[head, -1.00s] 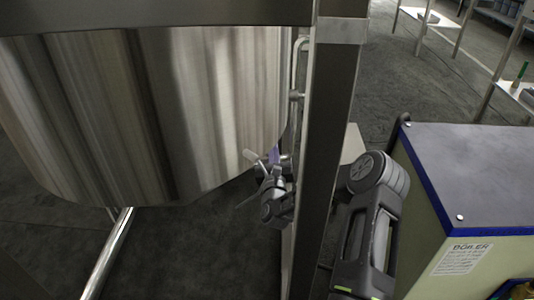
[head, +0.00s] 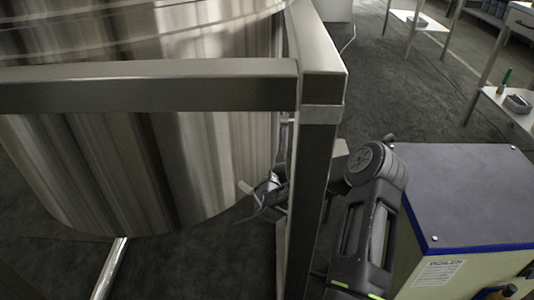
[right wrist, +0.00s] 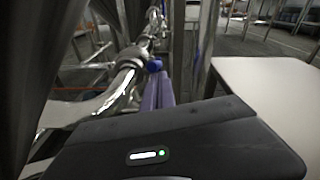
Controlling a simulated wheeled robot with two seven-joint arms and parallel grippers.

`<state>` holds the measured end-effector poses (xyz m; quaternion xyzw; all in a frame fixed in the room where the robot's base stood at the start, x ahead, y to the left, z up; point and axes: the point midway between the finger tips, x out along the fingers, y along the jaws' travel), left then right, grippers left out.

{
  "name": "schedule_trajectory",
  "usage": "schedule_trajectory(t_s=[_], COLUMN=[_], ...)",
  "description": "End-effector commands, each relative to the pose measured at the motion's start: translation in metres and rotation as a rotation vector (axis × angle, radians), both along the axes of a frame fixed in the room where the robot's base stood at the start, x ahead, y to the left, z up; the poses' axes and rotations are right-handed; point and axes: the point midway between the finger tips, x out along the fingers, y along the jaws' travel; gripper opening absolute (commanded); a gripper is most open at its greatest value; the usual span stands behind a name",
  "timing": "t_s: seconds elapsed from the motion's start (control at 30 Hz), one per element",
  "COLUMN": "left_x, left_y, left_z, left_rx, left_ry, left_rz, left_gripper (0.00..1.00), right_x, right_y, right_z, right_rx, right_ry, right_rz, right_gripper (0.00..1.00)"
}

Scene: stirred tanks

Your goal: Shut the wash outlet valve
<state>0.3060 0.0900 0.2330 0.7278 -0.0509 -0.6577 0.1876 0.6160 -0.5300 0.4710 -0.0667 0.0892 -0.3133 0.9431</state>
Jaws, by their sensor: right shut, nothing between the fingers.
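The steel tank (head: 130,160) stands at the left in the head view, behind a frame post. My right gripper (head: 266,197) is at the tank's lower right edge, beside the outlet fittings, partly hidden by the post; it is shut and empty. In the right wrist view, a purple valve lever (right wrist: 158,92) with a blue end stands by a shiny outlet pipe (right wrist: 118,88), beyond the dark gripper body (right wrist: 170,145). I cannot tell if the gripper touches the lever. No label shows which valve this is. My left gripper is not in view.
The frame post (head: 312,170) and crossbeam (head: 150,85) stand close to my right arm. A boiler box (head: 470,190) with a dark top is at the right. A pale flat surface (right wrist: 265,90) shows right of the gripper in the wrist view. Tables stand farther back.

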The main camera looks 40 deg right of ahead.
Motion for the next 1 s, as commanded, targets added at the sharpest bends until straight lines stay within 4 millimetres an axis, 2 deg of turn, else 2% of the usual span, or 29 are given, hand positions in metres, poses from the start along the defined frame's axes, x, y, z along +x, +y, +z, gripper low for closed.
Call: schedule_trajectory(t_s=[0.03,0.1,0.57,0.67,1.0], left_x=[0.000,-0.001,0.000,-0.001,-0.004], left_y=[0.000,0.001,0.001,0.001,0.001], left_z=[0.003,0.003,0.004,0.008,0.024], left_rx=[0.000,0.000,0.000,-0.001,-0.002], left_ry=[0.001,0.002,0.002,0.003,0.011], left_rz=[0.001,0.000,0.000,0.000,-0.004], left_gripper=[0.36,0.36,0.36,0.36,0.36], right_x=[0.002,0.003,0.000,-0.007,-0.050], right_y=[-0.001,-0.001,0.001,0.007,0.039], right_z=[0.010,0.013,0.014,0.015,0.021], right_rx=[-0.003,-0.003,-0.003,-0.003,-0.001], right_ry=[-0.005,-0.004,-0.005,-0.002,-0.002], right_rz=[0.001,0.001,0.001,0.003,0.002], right_gripper=[0.00,0.00,0.00,0.00,0.00])
